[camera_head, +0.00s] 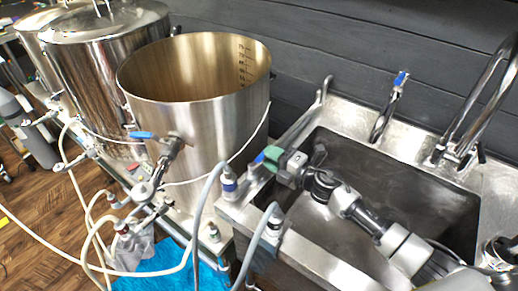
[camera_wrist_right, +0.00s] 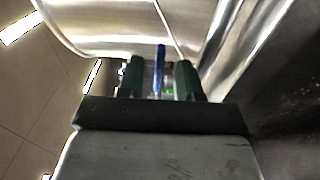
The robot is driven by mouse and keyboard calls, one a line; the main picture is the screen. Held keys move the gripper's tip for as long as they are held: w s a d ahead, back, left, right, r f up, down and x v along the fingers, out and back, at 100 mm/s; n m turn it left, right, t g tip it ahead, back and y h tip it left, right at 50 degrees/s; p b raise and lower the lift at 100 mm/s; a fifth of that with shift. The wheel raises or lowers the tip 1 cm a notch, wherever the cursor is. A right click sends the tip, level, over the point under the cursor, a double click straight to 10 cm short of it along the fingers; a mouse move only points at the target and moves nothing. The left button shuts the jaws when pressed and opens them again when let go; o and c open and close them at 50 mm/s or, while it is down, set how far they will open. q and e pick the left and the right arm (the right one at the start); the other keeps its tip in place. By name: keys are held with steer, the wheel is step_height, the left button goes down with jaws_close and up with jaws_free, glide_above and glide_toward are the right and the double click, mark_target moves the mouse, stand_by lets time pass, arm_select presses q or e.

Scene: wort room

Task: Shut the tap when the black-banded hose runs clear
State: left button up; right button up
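My right gripper (camera_head: 270,157) reaches from the right across the sink to its left rim. Its green fingers are apart around a thin blue tap lever (camera_wrist_right: 159,70), with gaps on both sides in the right wrist view (camera_wrist_right: 158,82). A blue bit of the lever (camera_head: 260,158) shows beside the fingertips. A grey hose with a blue band (camera_head: 228,183) stands left of the gripper. Another grey hose with a dark band (camera_head: 275,221) stands at the sink's front left corner. I cannot make out any liquid running. Grey arm parts show at the far left; my left gripper is not clear.
A tall open steel kettle (camera_head: 205,125) stands left of the sink (camera_head: 330,262). Several pale hoses loop around a blue cloth (camera_head: 155,279). A faucet (camera_head: 470,120) and a blue-topped tap (camera_head: 390,105) stand behind the basin.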

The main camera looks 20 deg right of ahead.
steer(key=shift+x, duration=2.2)
steer(key=shift+c, duration=0.3)
jaws_close()
